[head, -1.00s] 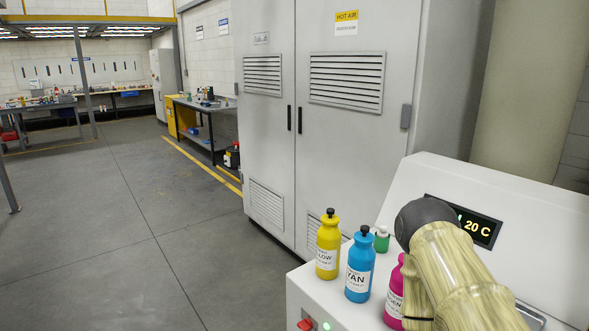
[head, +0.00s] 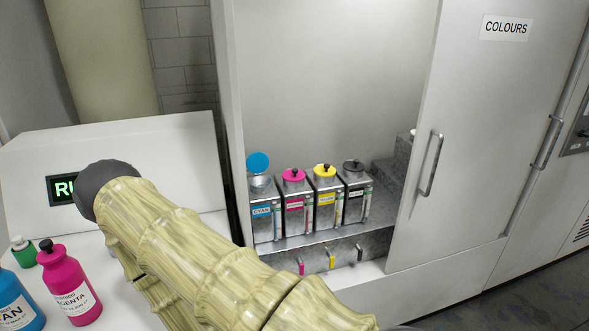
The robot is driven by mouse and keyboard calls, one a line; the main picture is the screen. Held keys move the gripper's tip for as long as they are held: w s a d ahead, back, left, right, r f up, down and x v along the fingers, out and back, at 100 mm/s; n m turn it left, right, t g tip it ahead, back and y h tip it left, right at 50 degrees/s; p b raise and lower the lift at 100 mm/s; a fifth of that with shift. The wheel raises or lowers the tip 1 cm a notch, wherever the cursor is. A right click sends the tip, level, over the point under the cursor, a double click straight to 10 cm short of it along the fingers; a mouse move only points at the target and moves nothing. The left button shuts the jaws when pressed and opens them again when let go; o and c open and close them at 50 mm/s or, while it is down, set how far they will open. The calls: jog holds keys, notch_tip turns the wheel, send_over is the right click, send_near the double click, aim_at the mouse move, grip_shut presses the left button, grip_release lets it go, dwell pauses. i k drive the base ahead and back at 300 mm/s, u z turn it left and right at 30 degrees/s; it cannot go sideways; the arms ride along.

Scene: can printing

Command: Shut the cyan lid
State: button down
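The cyan lid (head: 258,162) is a blue disc standing raised, tilted up, over the cyan tank (head: 263,212). The tank is a metal box with a blue CYAN label, at the left end of a row in the open cabinet, and its round top opening is exposed. My arm crosses the lower left and middle of the head view in front of the white machine. My gripper is not in view; the arm runs out of the frame at the bottom.
Closed tanks with magenta (head: 293,176), yellow (head: 325,171) and black (head: 353,166) lids stand right of the cyan one. The cabinet door (head: 488,130) is at the right.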

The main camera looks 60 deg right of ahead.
aim_at(256, 163)
jog(key=z, duration=1.6)
jog(key=k, duration=0.6)
jog(key=z, duration=0.45)
jog(key=i, duration=1.65)
jog(key=u, duration=0.2)
